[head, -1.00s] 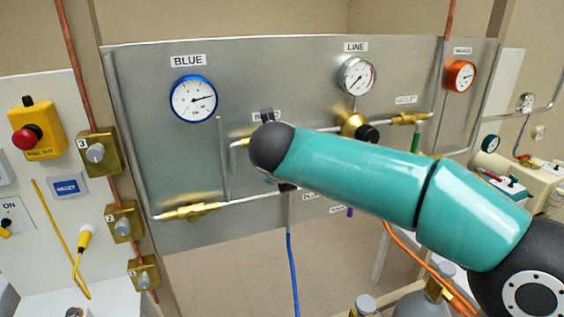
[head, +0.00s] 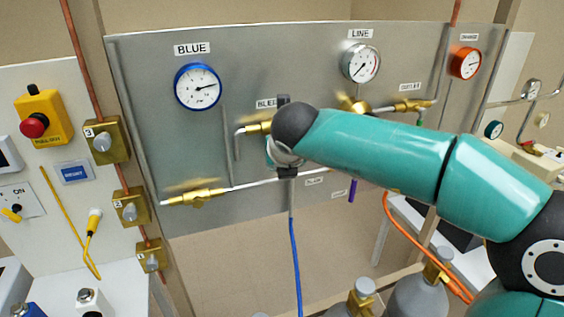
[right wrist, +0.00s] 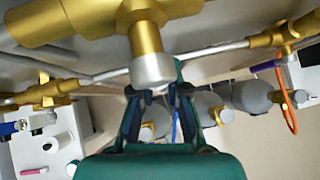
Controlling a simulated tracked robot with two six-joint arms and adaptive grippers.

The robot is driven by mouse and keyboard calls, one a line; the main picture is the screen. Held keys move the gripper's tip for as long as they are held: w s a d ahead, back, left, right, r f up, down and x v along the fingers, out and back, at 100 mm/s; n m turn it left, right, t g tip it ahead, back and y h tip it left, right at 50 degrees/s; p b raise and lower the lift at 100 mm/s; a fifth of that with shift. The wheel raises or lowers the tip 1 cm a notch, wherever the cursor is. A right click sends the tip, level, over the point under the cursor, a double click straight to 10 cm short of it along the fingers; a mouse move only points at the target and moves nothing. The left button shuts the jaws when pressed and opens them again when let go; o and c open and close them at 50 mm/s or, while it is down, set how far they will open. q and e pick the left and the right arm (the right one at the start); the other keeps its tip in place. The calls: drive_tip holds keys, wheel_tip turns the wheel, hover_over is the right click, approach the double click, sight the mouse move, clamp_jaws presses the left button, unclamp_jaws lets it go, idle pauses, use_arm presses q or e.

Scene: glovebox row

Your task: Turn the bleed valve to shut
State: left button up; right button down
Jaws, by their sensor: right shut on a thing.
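The bleed valve's brass body (head: 256,128) is on the grey panel under a label partly reading BLEED. My right forearm and wrist cover most of it in the head view. My right gripper (head: 284,152) is at the valve, with one dark finger part showing above the wrist and one below. In the right wrist view, a brass fitting with a silver round end (right wrist: 152,70) reaches down between the fingers of my right gripper (right wrist: 159,93). The gripper is shut on the valve's handle; the handle itself is mostly hidden. My left gripper is not in view.
The panel carries a blue gauge (head: 198,86), a line gauge (head: 360,62) and an orange gauge (head: 465,63). A lower brass valve (head: 195,198) is at left. A blue hose (head: 296,265) hangs below. Gas cylinders (head: 418,295) stand at lower right.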

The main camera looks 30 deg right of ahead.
drive_tip(key=c, duration=1.2)
unclamp_jaws()
drive_tip(key=shift+s+a+f, duration=0.1)
drive_tip(key=shift+a+f, duration=0.05)
drive_tip(key=shift+f, duration=0.05)
drive_tip(key=shift+o, duration=0.2)
drive_tip(key=shift+r, duration=0.1)
drive_tip(key=v, duration=1.1)
drive_tip(key=shift+s+r, duration=0.3)
